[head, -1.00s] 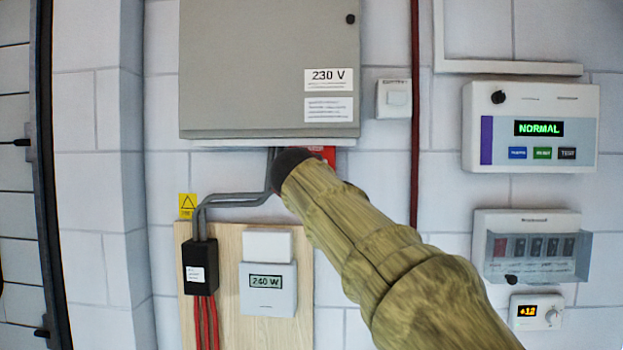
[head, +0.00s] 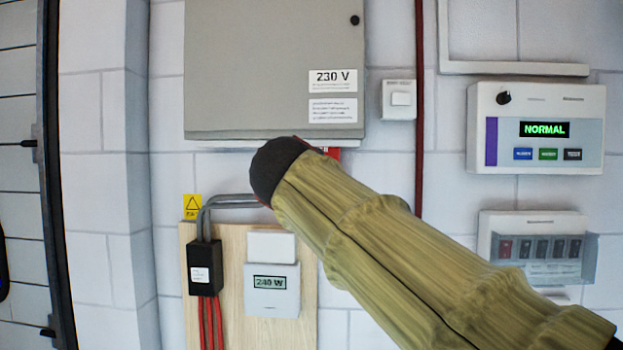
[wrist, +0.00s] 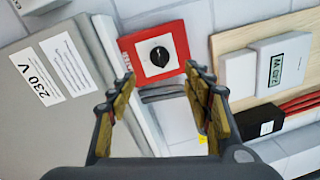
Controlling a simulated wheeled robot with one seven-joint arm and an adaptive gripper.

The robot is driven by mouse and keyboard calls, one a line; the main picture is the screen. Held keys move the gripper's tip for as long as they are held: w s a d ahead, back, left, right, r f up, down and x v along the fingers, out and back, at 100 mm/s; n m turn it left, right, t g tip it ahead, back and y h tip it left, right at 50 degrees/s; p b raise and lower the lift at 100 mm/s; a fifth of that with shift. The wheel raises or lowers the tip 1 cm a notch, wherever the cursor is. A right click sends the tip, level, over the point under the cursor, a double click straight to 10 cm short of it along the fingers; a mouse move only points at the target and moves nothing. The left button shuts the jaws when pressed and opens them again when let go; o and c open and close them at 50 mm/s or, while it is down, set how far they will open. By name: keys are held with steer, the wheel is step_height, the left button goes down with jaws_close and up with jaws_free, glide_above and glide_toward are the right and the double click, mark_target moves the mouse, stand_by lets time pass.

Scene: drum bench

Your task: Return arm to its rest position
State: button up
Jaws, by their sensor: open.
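My arm, in a tan ribbed sleeve, reaches up and left across the head view, its dark end just below the grey 230 V cabinet (head: 270,70). In the wrist view my gripper (wrist: 160,85) is open, with nothing between its two padded fingers. Beyond the fingertips is a red box with a round black knob (wrist: 158,52), apart from the fingers as far as I can tell. In the head view the red box is mostly hidden behind my arm, with a small red part (head: 333,153) showing.
The wooden board (head: 232,330) carries a 240 W meter (head: 272,303) and a black cable box (head: 205,268). At the right are the NORMAL panel (head: 540,160) and a covered switch box (head: 490,232). A dark red vertical pipe (head: 419,100) runs between.

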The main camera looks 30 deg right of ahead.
stand_by(0.4)
steer(key=s+a+f+m+g+y, duration=0.1)
steer(key=a+f+m+g+y, duration=0.1)
steer(key=f, duration=0.9)
steer(key=s+a+f+m+g+y, duration=0.1)
steer(key=a+f+m+g+y, duration=0.1)
steer(key=f, duration=0.9)
steer(key=s+a+f+m+g+y+b, duration=0.1)
steer(key=s+a+f+y, duration=0.1)
steer(key=s+f, duration=0.6)
steer(key=s+a+f+m+g+y+b, duration=0.1)
steer(key=s+a+f, duration=0.3)
steer(key=s+f, duration=0.5)
steer(key=s+a+f+m+g+y+b, duration=0.1)
steer(key=s+a+f+m+g+y, duration=0.1)
steer(key=s+f, duration=0.7)
step_height(320, 180, down, 5)
steer(key=shift+a+f+m+y, duration=0.1)
steer(key=shift+a+m+y, duration=0.2)
steer(key=shift+a, duration=0.35)
